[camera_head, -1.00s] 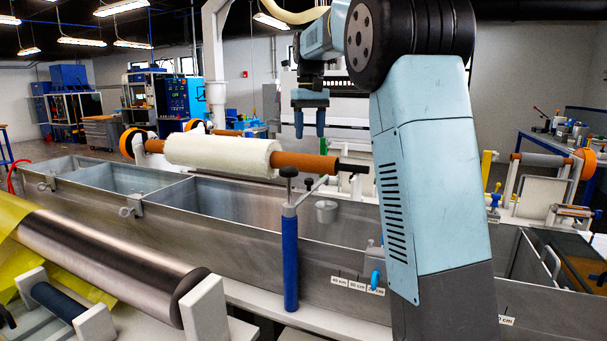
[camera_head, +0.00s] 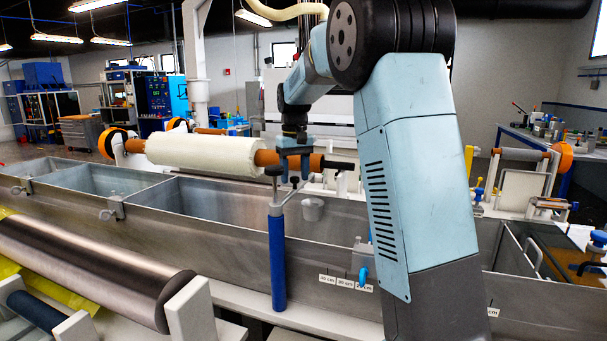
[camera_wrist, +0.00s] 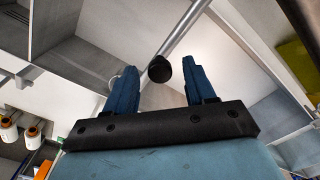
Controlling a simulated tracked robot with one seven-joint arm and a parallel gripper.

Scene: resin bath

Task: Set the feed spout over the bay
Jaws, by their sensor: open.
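The feed spout appears to be the swing arm on a blue post (camera_head: 277,262), with a black knob (camera_head: 273,171) on top. A metal rod runs from the post to a small grey cup (camera_head: 312,209) above the long steel tank (camera_head: 230,228). The tank is divided into bays; the cup hangs over the wide middle bay (camera_head: 215,195). My gripper (camera_head: 294,173) points down, open and empty, close to the knob. In the wrist view the knob (camera_wrist: 159,69) lies between the two blue fingers, apart from both. Whether the fingertips reach knob height I cannot tell.
A large metal roller (camera_head: 90,265) lies at front left. Distance labels (camera_head: 345,283) and a blue-handled tap (camera_head: 363,274) are on the tank front.

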